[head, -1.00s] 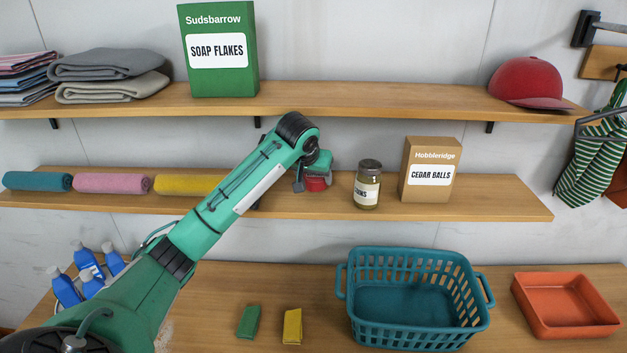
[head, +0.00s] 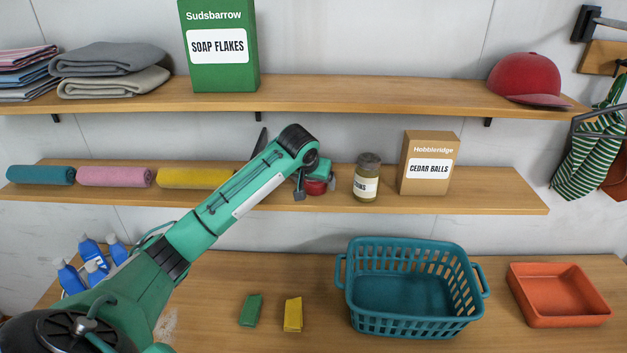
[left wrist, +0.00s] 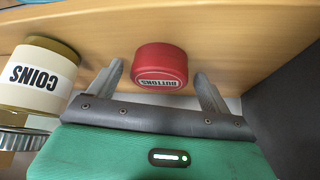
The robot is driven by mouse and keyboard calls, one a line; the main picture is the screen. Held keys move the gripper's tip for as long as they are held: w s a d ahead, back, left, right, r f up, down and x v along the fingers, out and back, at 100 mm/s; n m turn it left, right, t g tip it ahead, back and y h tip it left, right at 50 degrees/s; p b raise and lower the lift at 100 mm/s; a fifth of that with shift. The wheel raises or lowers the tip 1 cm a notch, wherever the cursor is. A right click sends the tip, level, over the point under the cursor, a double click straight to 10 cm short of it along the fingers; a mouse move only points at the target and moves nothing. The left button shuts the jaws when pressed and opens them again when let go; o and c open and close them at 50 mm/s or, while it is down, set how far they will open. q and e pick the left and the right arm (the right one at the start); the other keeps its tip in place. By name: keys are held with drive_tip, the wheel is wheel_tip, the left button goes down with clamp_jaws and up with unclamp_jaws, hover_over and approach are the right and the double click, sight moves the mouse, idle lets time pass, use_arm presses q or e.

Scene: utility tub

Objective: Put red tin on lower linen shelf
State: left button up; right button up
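The red tin (head: 317,187), labelled BUTTONS, is on the lower shelf (head: 470,202), left of a jar labelled COINS (head: 366,178). In the head view my left gripper (head: 308,190) partly covers the tin. In the left wrist view the red tin (left wrist: 160,68) shows upside down between the two spread fingers of my left gripper (left wrist: 160,85), with a gap on each side. That gripper is open and not closed on it. My right gripper is not in view.
A cedar balls box (head: 428,165) stands right of the jar. Rolled towels (head: 115,176) lie at the shelf's left. The upper shelf (head: 380,98) runs above. Below are a teal basket (head: 412,290), an orange tray (head: 560,295), two small blocks and blue bottles (head: 90,252).

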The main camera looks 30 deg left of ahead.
use_arm(q)
drive_tip(key=shift+r, duration=0.2)
drive_tip(key=b+v, duration=0.5)
drive_tip(key=v, duration=0.6)
drive_tip(key=shift+s+r+b, duration=0.2)
drive_tip(key=shift+r+b, duration=0.1)
drive_tip(key=shift+r, duration=0.05)
drive_tip(key=shift+f, duration=0.1)
